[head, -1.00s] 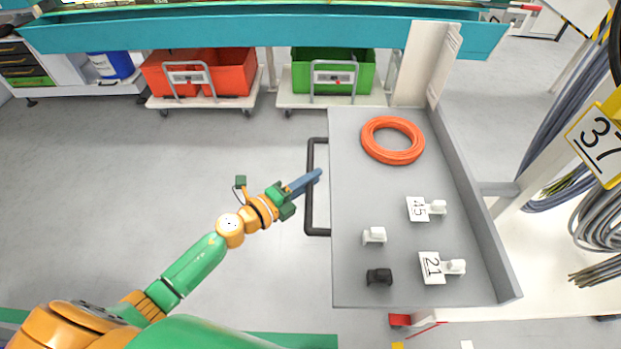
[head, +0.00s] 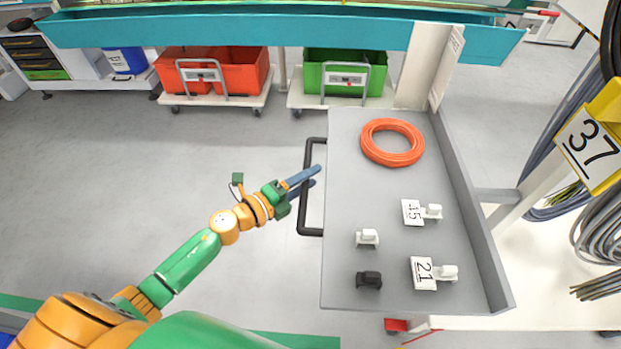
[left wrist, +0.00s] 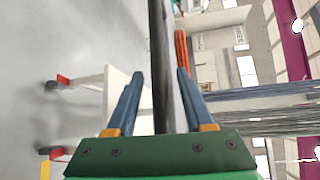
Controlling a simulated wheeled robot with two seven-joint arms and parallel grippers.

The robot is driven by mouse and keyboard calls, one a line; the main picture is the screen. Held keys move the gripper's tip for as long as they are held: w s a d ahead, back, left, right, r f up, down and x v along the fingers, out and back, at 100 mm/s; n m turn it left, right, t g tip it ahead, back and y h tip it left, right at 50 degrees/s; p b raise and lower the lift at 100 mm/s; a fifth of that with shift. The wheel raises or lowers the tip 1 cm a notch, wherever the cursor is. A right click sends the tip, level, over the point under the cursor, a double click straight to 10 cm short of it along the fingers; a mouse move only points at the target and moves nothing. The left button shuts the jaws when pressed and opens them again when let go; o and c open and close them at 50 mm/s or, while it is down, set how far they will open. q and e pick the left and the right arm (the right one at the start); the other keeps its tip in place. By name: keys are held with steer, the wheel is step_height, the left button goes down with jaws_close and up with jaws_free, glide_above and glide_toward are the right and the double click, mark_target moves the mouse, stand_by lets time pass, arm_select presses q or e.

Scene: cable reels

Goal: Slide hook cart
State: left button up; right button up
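The hook cart is a grey tray-topped cart (head: 345,200) in the right half of the head view. Its black U-shaped handle (head: 313,232) sticks out from its left edge. My left gripper (head: 318,175) is at the middle of the handle, with two blue fingers spread apart. In the left wrist view, the dark handle bar (left wrist: 158,70) runs lengthwise between the open fingers of the gripper (left wrist: 160,80), with a gap to each finger. My right gripper is not in view.
An orange cable coil (head: 392,142), number cards (head: 424,273) and small white and black pieces lie on the cart. Red bins (head: 240,72) and a green bin (head: 345,70) stand behind on dollies. A cable rack with sign 37 (head: 592,145) stands right. Floor left is clear.

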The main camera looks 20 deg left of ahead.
arm_select(q)
steer(key=shift+d, duration=0.15)
steer(key=v, duration=0.7)
steer(key=shift+b, duration=0.35)
